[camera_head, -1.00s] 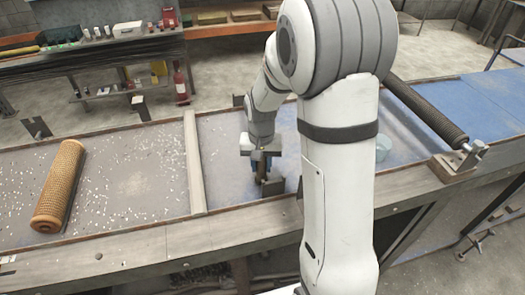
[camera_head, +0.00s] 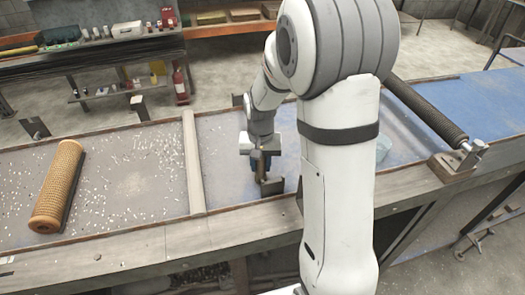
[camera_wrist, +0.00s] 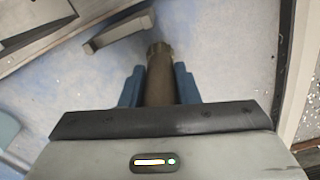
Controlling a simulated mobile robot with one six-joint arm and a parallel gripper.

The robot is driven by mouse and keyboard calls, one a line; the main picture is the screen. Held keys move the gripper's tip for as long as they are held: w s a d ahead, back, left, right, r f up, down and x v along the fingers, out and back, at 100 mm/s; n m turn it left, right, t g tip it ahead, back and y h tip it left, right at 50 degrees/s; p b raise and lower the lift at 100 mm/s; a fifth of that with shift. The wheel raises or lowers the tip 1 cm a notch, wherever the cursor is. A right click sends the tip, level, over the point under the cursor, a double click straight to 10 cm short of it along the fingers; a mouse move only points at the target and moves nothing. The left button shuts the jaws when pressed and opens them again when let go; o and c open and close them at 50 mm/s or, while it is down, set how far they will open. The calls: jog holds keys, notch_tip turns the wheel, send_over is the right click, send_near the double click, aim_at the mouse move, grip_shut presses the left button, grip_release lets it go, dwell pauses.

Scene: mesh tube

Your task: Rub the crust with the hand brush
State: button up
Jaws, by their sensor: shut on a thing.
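My gripper (camera_head: 261,170) is low over the middle section of the bench, pointing down. In the wrist view its blue fingers (camera_wrist: 159,88) are shut on a brown-grey, rounded handle-like piece (camera_wrist: 159,70). I take this to be the hand brush; its bristles do not show. An orange-tan mesh tube (camera_head: 57,187) lies on the left section of the bench, well away from my gripper, with a dark strip along its right side. I cannot pick out the crust on it.
A grey block (camera_head: 272,187) stands just in front of my gripper. A wooden divider (camera_head: 193,160) separates it from the left section, strewn with white bits. A dark ridged roller (camera_head: 425,110) is mounted at the right.

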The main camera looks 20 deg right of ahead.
jog(key=shift+s+r+p, duration=0.15)
jog(key=shift+r+p, duration=0.2)
jog(key=shift+w+r+p, duration=0.3)
jog(key=shift+r+p, duration=0.2)
jog(key=shift+r, duration=0.2)
jog(key=shift+s+r+p, duration=0.2)
jog(key=shift+r+p, duration=0.25)
jog(key=shift+r, duration=0.35)
jog(key=shift+r+p, duration=0.95)
jog(key=shift+r, duration=0.55)
jog(key=shift+w+f, duration=0.1)
